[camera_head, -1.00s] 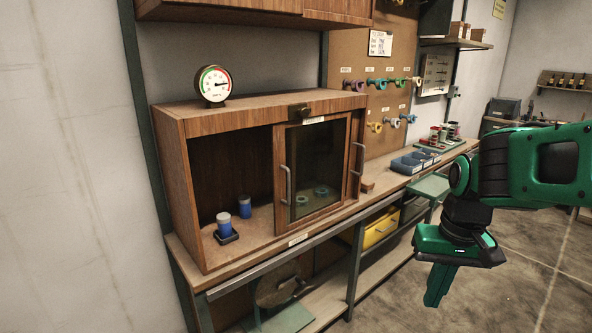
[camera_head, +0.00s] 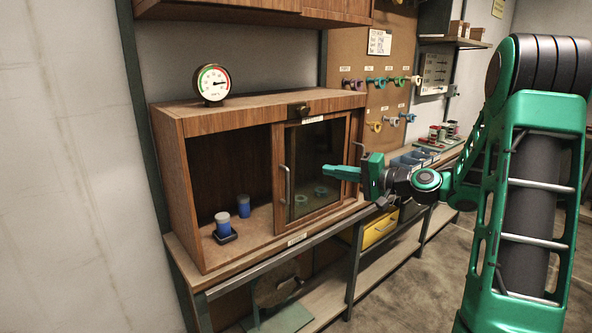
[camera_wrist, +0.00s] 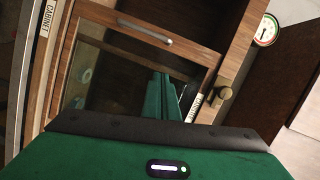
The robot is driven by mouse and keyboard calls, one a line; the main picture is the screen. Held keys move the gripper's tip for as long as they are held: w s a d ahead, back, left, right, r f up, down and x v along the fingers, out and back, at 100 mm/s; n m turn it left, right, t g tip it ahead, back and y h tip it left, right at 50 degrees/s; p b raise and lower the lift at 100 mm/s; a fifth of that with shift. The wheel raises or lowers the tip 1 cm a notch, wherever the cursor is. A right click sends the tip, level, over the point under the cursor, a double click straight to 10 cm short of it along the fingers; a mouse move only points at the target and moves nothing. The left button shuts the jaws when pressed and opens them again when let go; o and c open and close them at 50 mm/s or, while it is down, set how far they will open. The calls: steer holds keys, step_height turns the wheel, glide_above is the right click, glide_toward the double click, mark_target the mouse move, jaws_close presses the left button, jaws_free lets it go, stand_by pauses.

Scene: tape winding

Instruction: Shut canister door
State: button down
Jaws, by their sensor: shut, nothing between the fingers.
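The wooden cabinet (camera_head: 222,117) stands on the bench with its left half open. Its glass-paned door (camera_head: 292,221) covers the right half and also shows in the wrist view (camera_wrist: 196,62). The door has an upright metal handle (camera_head: 286,184) on its left frame, also visible in the wrist view (camera_wrist: 145,31). Two blue canisters, one front left (camera_head: 223,224) and one behind it (camera_head: 243,206), stand in the open half. My gripper (camera_head: 326,170) is shut and empty, in front of the door's right part. It points left; whether it touches the door cannot be told.
A round gauge (camera_head: 212,82) sits on the cabinet top, and a dark knob (camera_head: 299,110) is above the door. Blue bins (camera_head: 411,160) stand on the bench to the right. A yellow drawer (camera_head: 379,229) is below. The space before the cabinet's open left half is clear.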

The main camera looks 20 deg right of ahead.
steer(key=x, duration=0.3)
steer(key=r+x, duration=0.1)
steer(key=x, duration=0.6)
steer(key=shift+w+r, duration=0.15)
steer(key=shift+w, duration=0.2)
steer(key=shift+s+a, duration=0.6)
steer(key=shift+a, duration=0.35)
steer(key=shift+s+a+f+m, duration=0.2)
steer(key=shift+a+f+m, duration=0.15)
steer(key=shift+a, duration=0.3)
steer(key=shift+d+t, duration=0.15)
steer(key=shift+t, duration=0.15)
